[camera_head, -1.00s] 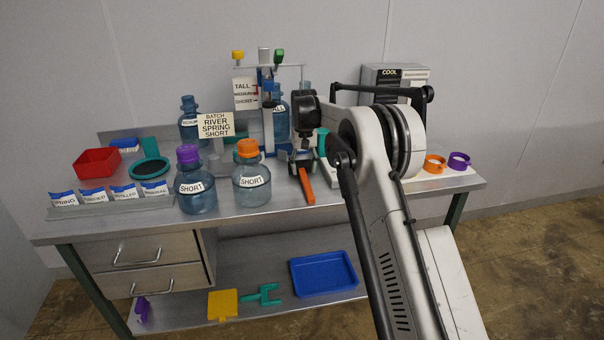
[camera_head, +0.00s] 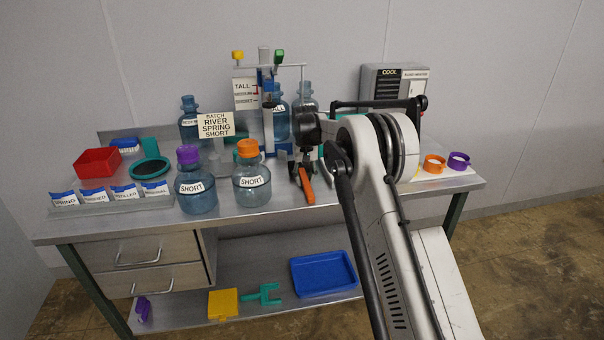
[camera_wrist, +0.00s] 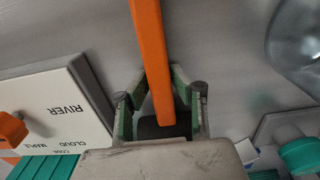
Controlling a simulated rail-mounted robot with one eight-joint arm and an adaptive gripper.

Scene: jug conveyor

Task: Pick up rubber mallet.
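The rubber mallet has an orange handle (camera_head: 307,186) that lies on the bench, right of the orange-capped jug. In the wrist view, the handle (camera_wrist: 150,45) runs from the top edge down between my fingers to the dark head (camera_wrist: 164,128). The head is partly hidden by my gripper's body. My gripper (camera_head: 302,170) is low over the mallet, pointing down. In the wrist view, my gripper (camera_wrist: 160,100) is open, with one finger on each side of the handle near the head. I cannot tell whether the fingers touch it.
An orange-capped short jug (camera_head: 252,182) stands close left of my gripper, beside a purple-capped one (camera_head: 195,185). A tall gauge stand (camera_head: 267,130) and more jugs are behind.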

